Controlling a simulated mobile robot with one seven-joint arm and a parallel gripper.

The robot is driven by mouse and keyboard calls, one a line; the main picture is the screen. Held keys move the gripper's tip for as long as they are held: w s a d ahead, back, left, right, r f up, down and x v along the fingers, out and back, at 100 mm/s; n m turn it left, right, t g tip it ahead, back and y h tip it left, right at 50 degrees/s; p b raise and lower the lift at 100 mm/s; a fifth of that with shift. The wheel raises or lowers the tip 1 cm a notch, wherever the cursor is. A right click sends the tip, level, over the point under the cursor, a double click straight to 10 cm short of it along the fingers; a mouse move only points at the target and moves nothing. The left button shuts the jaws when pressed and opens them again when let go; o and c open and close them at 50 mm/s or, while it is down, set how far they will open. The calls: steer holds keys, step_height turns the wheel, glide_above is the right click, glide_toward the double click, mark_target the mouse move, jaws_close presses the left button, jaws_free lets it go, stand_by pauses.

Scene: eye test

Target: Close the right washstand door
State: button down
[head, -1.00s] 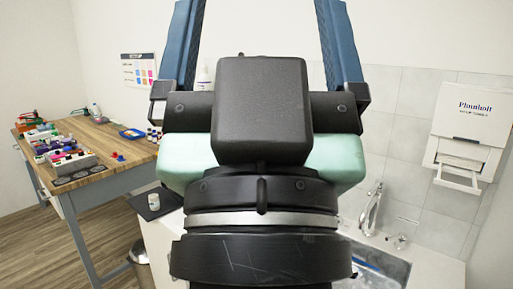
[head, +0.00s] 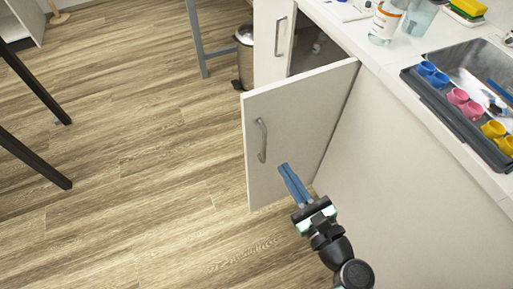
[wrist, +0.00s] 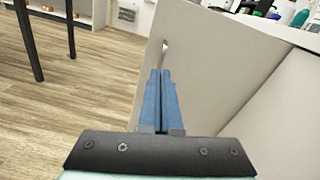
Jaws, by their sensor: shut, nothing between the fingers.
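The right washstand door (head: 300,115) is a white panel standing swung out from the washstand, hinged at its right edge. Its outer face, with a grey bar handle (head: 262,140) near the free edge, is turned toward me. In the wrist view the door (wrist: 225,60) fills the middle and the handle (wrist: 164,50) shows just beyond my fingertips. My gripper (head: 284,167) is shut and empty, its blue fingers in front of the door's lower part, right of the handle. The fingers also show in the wrist view (wrist: 160,72). I cannot tell whether they touch the door.
The dark cabinet opening (head: 318,50) shows behind the open door. The counter holds a white-orange container (head: 386,22) and a dark tray (head: 455,118) with colored cups beside the sink. A bin (head: 245,55) stands beyond.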

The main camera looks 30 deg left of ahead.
mark_target(250, 130)
steer(key=w+a+f+b, duration=0.1)
steer(key=w+a, duration=0.1)
steer(key=a, duration=0.1)
steer(key=w+a+m+b, duration=0.1)
steer(key=w+a, duration=0.1)
steer(key=a, duration=0.2)
steer(key=w+a+f+m+b, duration=0.1)
steer(key=a, duration=0.2)
steer(key=shift+w+a+f+y, duration=0.15)
steer(key=shift+w+f+y, duration=0.15)
steer(key=shift+w+y, duration=0.1)
steer(key=shift+w+a+r, duration=0.1)
steer(key=shift+w+a, duration=0.25)
steer(key=shift+a, duration=0.15)
